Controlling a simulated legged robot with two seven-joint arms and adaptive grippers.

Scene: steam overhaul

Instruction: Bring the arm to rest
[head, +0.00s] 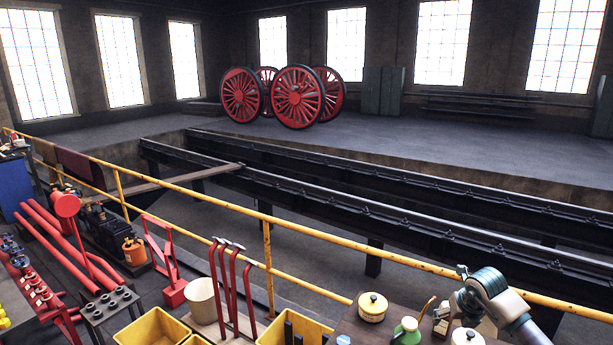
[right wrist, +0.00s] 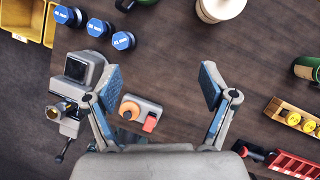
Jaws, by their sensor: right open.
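My right arm (head: 490,300) comes in at the lower right of the head view, over the wooden bench (head: 350,328). In the right wrist view my right gripper (right wrist: 160,87) is open, its two blue-padded fingers wide apart above the dark bench top. Nothing is held between them. A small grey block with an orange knob and a red part (right wrist: 141,113) lies below, between the fingers in the picture. My left gripper is in neither view.
A grey vise (right wrist: 82,75) stands left of the fingers. Several blue-capped pieces (right wrist: 98,28), a cream pot (right wrist: 220,8), a wooden level-like tray (right wrist: 292,116) and a red rack (right wrist: 292,165) surround it. A yellow railing (head: 345,243) runs behind the bench.

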